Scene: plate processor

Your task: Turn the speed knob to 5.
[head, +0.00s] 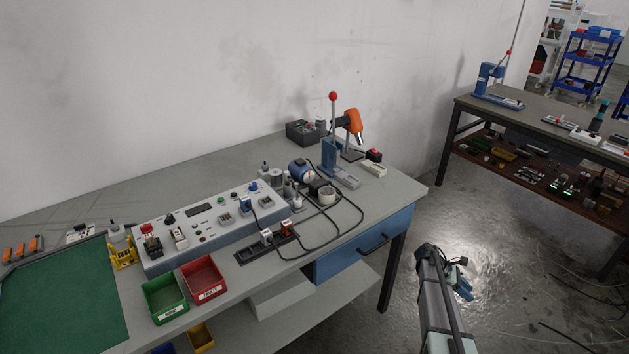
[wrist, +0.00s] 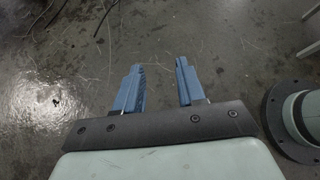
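A light grey control panel (head: 215,243) lies on the workbench in the head view, with a small dark display (head: 199,209), a black knob (head: 169,218) and several other switches and buttons on its sloped top. Labels and numbers are too small to read, so I cannot tell which control is the speed knob or its setting. My gripper (wrist: 158,66) is open and empty in the wrist view, with two blue fingers apart over bare floor. In the head view my gripper (head: 462,289) is right of the bench, well away from the panel.
The workbench (head: 236,165) holds a green bin (head: 165,299), a red bin (head: 205,278), a green mat (head: 60,300), a red-knobbed lever press (head: 333,140) and loose black cables. A drawer (head: 365,243) fronts the right end. Open floor surrounds my arm.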

